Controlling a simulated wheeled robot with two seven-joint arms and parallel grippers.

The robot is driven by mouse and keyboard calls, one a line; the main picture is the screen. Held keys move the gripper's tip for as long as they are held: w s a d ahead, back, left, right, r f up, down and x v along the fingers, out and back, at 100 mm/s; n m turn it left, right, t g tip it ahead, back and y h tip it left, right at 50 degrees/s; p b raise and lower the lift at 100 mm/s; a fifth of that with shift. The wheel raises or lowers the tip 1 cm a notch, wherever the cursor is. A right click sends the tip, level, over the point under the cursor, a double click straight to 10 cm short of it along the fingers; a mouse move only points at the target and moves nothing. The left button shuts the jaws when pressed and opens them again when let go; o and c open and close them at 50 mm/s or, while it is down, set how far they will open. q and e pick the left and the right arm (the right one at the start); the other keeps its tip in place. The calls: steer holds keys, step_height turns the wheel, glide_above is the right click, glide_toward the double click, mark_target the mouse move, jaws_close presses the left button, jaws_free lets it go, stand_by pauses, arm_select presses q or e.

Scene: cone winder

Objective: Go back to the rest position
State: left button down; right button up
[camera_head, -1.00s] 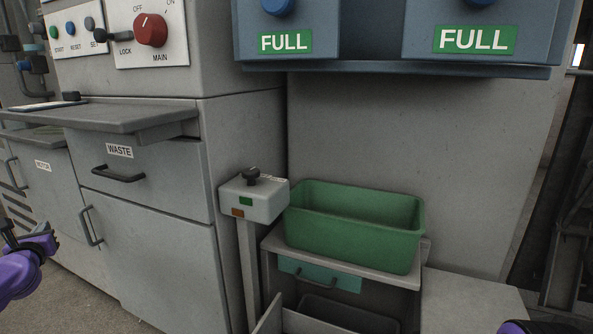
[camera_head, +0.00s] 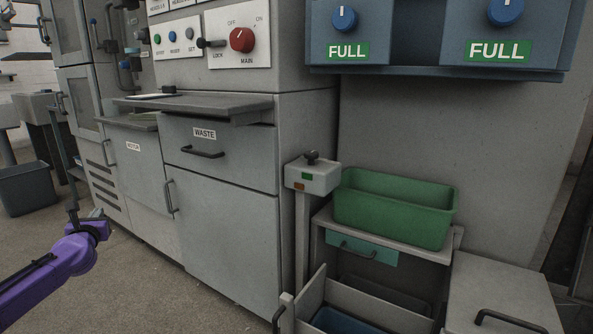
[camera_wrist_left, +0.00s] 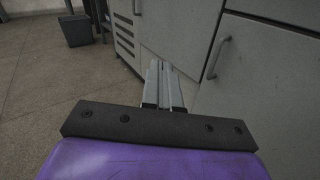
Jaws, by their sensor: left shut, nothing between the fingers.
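My left gripper (camera_head: 88,214) is at the end of the purple arm at the lower left of the head view. It is in front of the grey cabinet and apart from it. In the left wrist view its two fingers (camera_wrist_left: 163,86) lie side by side, shut with nothing between them. They point toward the lower cabinet doors (camera_wrist_left: 252,75). My right gripper does not show in the head view now.
The WASTE drawer (camera_head: 215,147) and MOTOR door are shut. A green bin (camera_head: 395,222) stands on a small stand beside a grey switch post (camera_head: 312,178). An open drawer is below. A dark bin (camera_head: 27,188) stands on the floor at left. Floor between is clear.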

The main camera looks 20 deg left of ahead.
arm_select(q)
steer(key=w+d+f+m+h, duration=0.25)
steer(key=d+m, duration=0.25)
steer(key=d, duration=0.4)
steer(key=w+d+f+m+h, duration=0.1)
steer(key=w+d+f+m, duration=0.15)
steer(key=d+m, duration=0.5)
steer(key=s+d+f+m+g+h, duration=0.1)
steer(key=d+f+m+h, duration=0.1)
steer(key=d+f+m, duration=0.5)
steer(key=s+d+f+m+g+h, duration=0.15)
steer(key=d+f, duration=0.35)
steer(key=d, duration=0.7)
steer(key=s+d+f+m+g+h, duration=0.25)
steer(key=s+d+f+m, duration=0.55)
steer(key=s+f, duration=0.6)
steer(key=s+d+f+m+g+y, duration=0.1)
steer(key=s+f+m+g, duration=0.25)
steer(key=s, duration=0.75)
steer(key=s+d+f+m+g, duration=0.1)
steer(key=s+f+m+g, duration=0.2)
steer(key=s, duration=0.8)
step_height(320, 180, up, 33)
steer(key=p, duration=3.5)
steer(key=shift+s+t, duration=0.35)
